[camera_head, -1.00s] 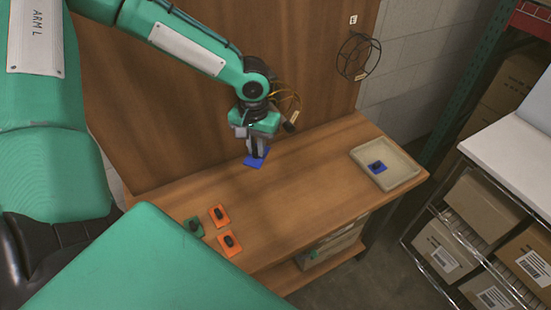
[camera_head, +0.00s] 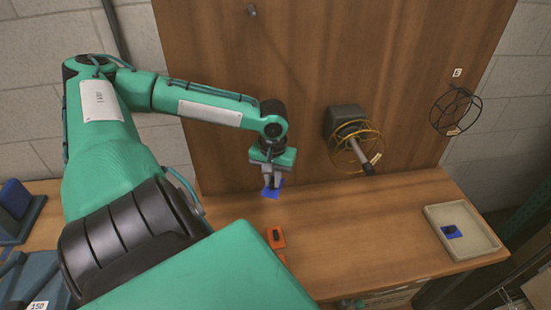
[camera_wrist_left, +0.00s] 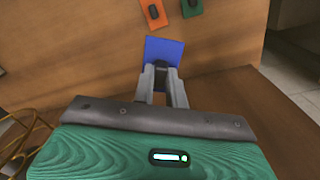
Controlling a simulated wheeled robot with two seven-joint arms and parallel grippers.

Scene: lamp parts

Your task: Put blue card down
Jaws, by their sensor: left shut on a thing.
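My left gripper (camera_head: 272,184) is shut on the black knob of a blue card (camera_head: 271,194), near the back of the wooden table (camera_head: 375,225). The left wrist view shows the blue card (camera_wrist_left: 164,49) between and beyond the fingertips (camera_wrist_left: 161,72). I cannot tell whether the card touches the table or hangs just above it. Another blue card (camera_head: 456,233) with a black knob lies in the beige tray (camera_head: 487,246) at the right end of the table. My right gripper is not in view.
An orange card (camera_head: 275,238) with a black knob lies in front of the gripper, and the wrist view also shows a green card (camera_wrist_left: 191,8). A lamp holder with a yellow wire cage (camera_head: 357,147) sticks out from the back panel. The table between the cards and tray is clear.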

